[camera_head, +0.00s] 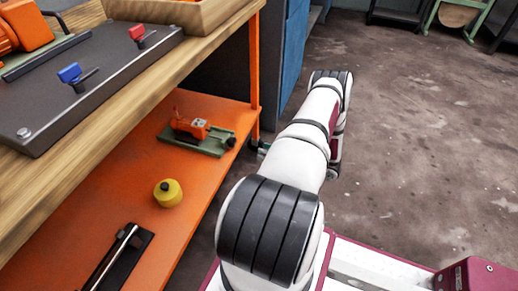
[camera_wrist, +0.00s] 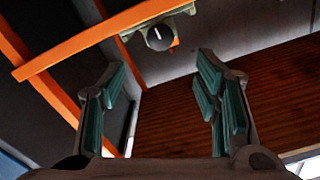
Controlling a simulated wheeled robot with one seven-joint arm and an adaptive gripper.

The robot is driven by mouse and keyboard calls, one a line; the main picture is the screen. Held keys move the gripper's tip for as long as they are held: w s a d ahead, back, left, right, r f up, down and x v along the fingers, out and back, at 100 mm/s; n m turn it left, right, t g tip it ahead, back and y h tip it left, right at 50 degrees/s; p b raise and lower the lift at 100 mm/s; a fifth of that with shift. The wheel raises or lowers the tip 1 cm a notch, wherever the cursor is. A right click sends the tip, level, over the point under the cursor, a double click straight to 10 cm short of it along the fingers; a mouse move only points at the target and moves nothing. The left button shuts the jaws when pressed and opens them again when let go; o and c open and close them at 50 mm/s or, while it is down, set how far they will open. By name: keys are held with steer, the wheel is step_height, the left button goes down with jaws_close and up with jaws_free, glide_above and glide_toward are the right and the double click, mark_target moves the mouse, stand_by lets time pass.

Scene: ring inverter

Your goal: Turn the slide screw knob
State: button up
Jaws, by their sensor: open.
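The slide screw unit (camera_head: 200,132) has an orange block on a green base and sits on the orange lower shelf in the head view. Its black round knob (camera_head: 231,142) is at the right end, near the shelf's edge. In the wrist view the knob (camera_wrist: 159,38) faces me, with a white mark on it, at the top middle. My gripper (camera_wrist: 160,68) is open and empty, its teal-padded fingers on either side below the knob. The knob appears beyond the fingertips and apart from them. In the head view my arm hides most of the gripper.
The orange shelf (camera_head: 120,205) also holds a yellow round object (camera_head: 168,193) and a black rail piece (camera_head: 118,262). An orange post (camera_head: 254,65) stands close to the knob. The wooden bench top (camera_head: 130,100) overhangs the shelf. The floor (camera_head: 430,150) at the right is clear.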

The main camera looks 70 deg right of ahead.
mark_target(235, 142)
steer(key=shift+s, duration=0.15)
steer(key=w+n, duration=0.1)
steer(key=w, duration=0.3)
steer(key=w+n+b, duration=0.1)
steer(key=w+n, duration=0.1)
steer(key=w, duration=0.2)
steer(key=w+a+n, duration=0.1)
steer(key=w+n, duration=0.1)
steer(key=w, duration=0.3)
steer(key=shift+r, duration=0.1)
stand_by(0.4)
steer(key=c, duration=1.2)
